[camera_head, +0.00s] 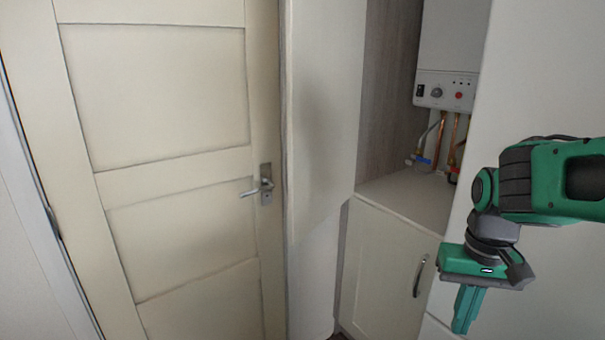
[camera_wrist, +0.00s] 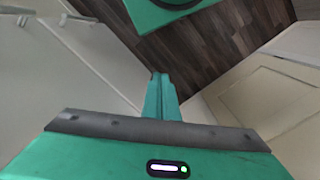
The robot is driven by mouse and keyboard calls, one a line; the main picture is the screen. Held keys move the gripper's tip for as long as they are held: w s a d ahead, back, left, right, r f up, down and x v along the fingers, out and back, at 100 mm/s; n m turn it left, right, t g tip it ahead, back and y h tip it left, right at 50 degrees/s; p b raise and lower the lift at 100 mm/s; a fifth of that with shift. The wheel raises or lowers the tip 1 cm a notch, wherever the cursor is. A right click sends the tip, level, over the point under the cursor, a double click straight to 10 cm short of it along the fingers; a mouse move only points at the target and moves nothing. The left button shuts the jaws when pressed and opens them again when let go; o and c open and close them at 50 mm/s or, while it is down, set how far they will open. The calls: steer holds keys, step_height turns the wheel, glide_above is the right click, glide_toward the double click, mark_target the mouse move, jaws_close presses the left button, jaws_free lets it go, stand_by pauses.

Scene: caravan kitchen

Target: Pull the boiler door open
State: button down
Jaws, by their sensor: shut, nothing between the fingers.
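The boiler (camera_head: 446,85) shows in the head view, white with a red knob, inside an alcove at the upper right. A white panel (camera_head: 325,120) at the alcove's left looks like the boiler door, standing swung out with its lower edge sloping toward me; no handle shows on it. My gripper (camera_head: 467,317) is right of and below this panel, apart from it, pointing down in front of a white surface. Its fingers are together and empty, and also show in the wrist view (camera_wrist: 160,82).
Below the boiler is a ledge (camera_head: 405,195) over a closed cupboard (camera_head: 385,265) with a dark bar handle (camera_head: 419,276). A cream panelled door (camera_head: 165,170) with a lever handle (camera_head: 262,188) fills the left. The wrist view shows bare dark wood floor (camera_wrist: 215,50).

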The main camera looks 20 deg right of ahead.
steer(key=shift+d, duration=0.2)
steer(key=w+a+r+m+t+h, duration=0.1)
steer(key=w+a+r+t, duration=0.1)
steer(key=w+r, duration=0.55)
steer(key=w+a+r+t, duration=0.2)
steer(key=w+r, duration=0.3)
steer(key=w, duration=0.6)
steer(key=w+a+r+m+t, duration=0.2)
steer(key=w+a+r+t, duration=0.1)
steer(key=w+a+r, duration=0.8)
steer(key=y, duration=0.1)
glide_toward(306, 185)
step_height(306, 185, down, 4)
steer(key=shift+w+a+r+t, duration=0.15)
steer(key=shift+w+t, duration=0.15)
steer(key=shift+w, duration=0.75)
